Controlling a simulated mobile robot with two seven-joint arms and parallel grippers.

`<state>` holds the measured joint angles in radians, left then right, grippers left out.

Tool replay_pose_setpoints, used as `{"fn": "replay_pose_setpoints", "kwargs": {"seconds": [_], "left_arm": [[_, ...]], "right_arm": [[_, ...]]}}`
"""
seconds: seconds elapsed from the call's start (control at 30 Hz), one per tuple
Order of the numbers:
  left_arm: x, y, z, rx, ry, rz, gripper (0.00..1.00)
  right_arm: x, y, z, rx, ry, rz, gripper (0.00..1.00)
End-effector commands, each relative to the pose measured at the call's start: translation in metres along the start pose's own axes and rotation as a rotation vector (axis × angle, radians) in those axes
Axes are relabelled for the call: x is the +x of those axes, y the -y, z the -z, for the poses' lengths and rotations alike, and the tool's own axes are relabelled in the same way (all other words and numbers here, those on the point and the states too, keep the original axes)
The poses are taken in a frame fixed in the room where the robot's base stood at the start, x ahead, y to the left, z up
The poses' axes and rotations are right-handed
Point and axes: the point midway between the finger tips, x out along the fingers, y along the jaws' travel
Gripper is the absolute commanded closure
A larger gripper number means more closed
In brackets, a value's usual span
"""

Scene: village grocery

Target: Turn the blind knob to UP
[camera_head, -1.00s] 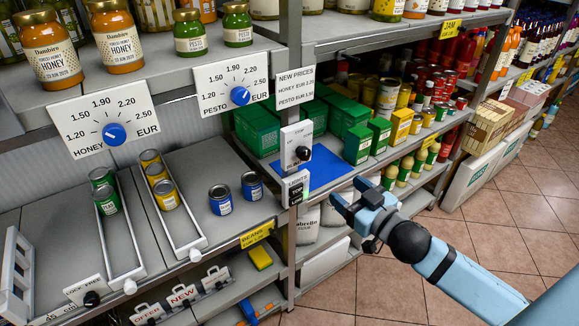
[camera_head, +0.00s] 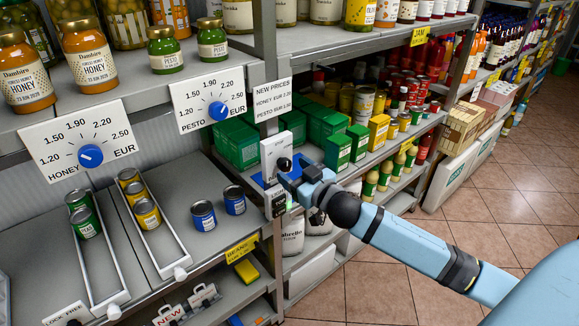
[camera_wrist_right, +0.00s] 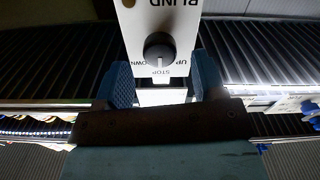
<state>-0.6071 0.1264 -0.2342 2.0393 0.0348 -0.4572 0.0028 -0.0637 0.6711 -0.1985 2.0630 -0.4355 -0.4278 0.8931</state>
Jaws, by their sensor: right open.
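The blind knob (camera_wrist_right: 160,47) is round and black with a white pointer line. It sits on a white plate marked BLIND (camera_wrist_right: 183,18). In the wrist view the labels read upside down, and the pointer lies toward STOP, between UP and DOWN. In the head view the plate (camera_head: 271,148) is on the shelf post, with the dark knob (camera_head: 284,164) partly behind the gripper. My right gripper (camera_wrist_right: 162,68) is open, with one finger on each side of the plate's lower part; contact with the knob cannot be told. It also shows in the head view (camera_head: 289,174). My left gripper is not in view.
A lights switch plate (camera_head: 277,201) is just below. Blue price knobs for honey (camera_head: 90,155) and pesto (camera_head: 219,111) are at left. Green boxes (camera_head: 237,144) and cans stand on the shelf behind the gripper. The tiled floor (camera_head: 480,235) at right is clear.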

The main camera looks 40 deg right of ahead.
Motion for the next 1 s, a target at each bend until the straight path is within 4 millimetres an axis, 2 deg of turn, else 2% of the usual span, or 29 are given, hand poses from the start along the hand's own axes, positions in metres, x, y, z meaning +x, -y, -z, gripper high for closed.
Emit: {"fn": "replay_pose_setpoints", "kwargs": {"seconds": [0.2, 0.53, 0.57, 0.7, 0.77, 1.0], "left_arm": [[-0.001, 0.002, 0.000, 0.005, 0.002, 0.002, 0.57], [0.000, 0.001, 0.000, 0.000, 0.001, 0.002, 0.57], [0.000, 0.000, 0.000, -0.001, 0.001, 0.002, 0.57], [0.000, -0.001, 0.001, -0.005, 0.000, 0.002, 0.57], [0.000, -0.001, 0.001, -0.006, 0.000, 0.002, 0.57], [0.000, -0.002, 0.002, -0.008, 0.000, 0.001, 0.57]], "right_arm": [[0.019, 0.000, 0.000, 0.000, 0.001, 0.000, 0.37], [0.022, 0.000, 0.000, 0.000, 0.001, 0.000, 0.37], [0.022, 0.000, 0.000, 0.000, 0.001, 0.000, 0.41], [0.022, 0.000, 0.000, 0.000, 0.001, 0.000, 0.73], [0.022, 0.000, 0.000, 0.000, 0.001, 0.000, 0.86], [0.022, 0.000, 0.000, -0.014, 0.001, 0.001, 0.86]]}}
